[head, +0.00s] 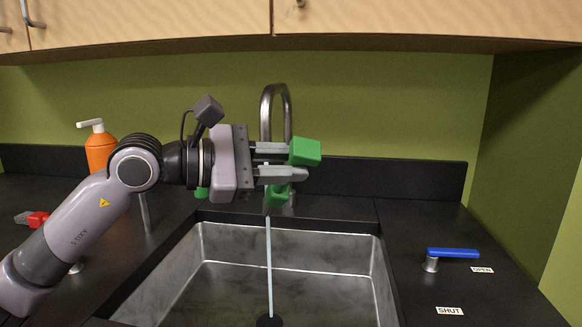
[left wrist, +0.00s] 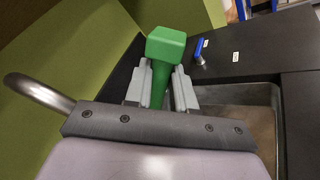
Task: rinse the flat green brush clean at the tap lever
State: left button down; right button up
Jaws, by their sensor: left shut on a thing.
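My left gripper (head: 300,170) is shut on the flat green brush (head: 305,152), above the back of the sink. A squared green end sticks out past the fingertips, and more green shows below them. In the left wrist view the brush (left wrist: 165,45) has a blocky end and narrows between the fingers (left wrist: 160,92). The blue tap lever (head: 453,253) stands on the counter right of the sink, by the OPEN label. A thin water stream (head: 269,255) falls into the sink below the gripper. I cannot tell whether it touches the brush. My right gripper is not in view.
The steel tap (head: 276,95) arches behind my gripper, partly hidden. The steel sink (head: 335,255) is open below. An orange pump bottle (head: 100,148) stands at left behind my arm. A red and grey item (head: 34,218) lies at far left. The SHUT label (head: 450,311) is nearer the front.

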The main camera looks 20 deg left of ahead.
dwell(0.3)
pick_arm(q)
jog(key=shift+w+d, duration=0.1)
jog(key=shift+d, duration=0.45)
jog(key=shift+a, duration=0.2)
jog(key=shift+a, duration=0.4)
jog(key=shift+d, duration=0.6)
jog(key=shift+a, duration=0.15)
